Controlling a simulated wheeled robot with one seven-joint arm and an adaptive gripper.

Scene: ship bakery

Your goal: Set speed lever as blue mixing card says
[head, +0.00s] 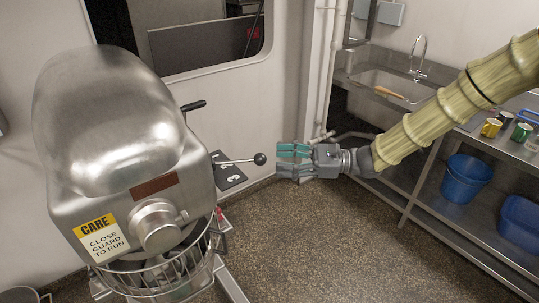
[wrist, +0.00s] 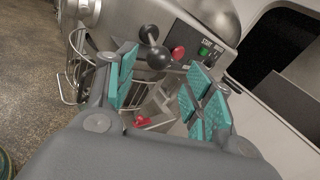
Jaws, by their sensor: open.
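The speed lever (head: 238,162) is a metal rod with a black ball knob, sticking out from the mixer's side over a dark plate (head: 230,178) marked with a "3". Its ball knob (wrist: 158,57) appears in the wrist view beyond my fingers, toward the gap between them. My gripper (head: 280,160), with teal finger pads, is open and empty, just right of the knob and apart from it in the head view. The open fingers also show in the wrist view (wrist: 165,95). Other plate marks are not readable, and I cannot make out a blue mixing card.
The steel mixer (head: 110,130) has a wire guard (head: 160,270) and a second black handle (head: 193,105). Red (wrist: 178,53) and green (wrist: 203,50) buttons sit near the knob. A sink counter (head: 350,85) with mugs stands right, blue bucket (head: 463,180) below. The floor between is clear.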

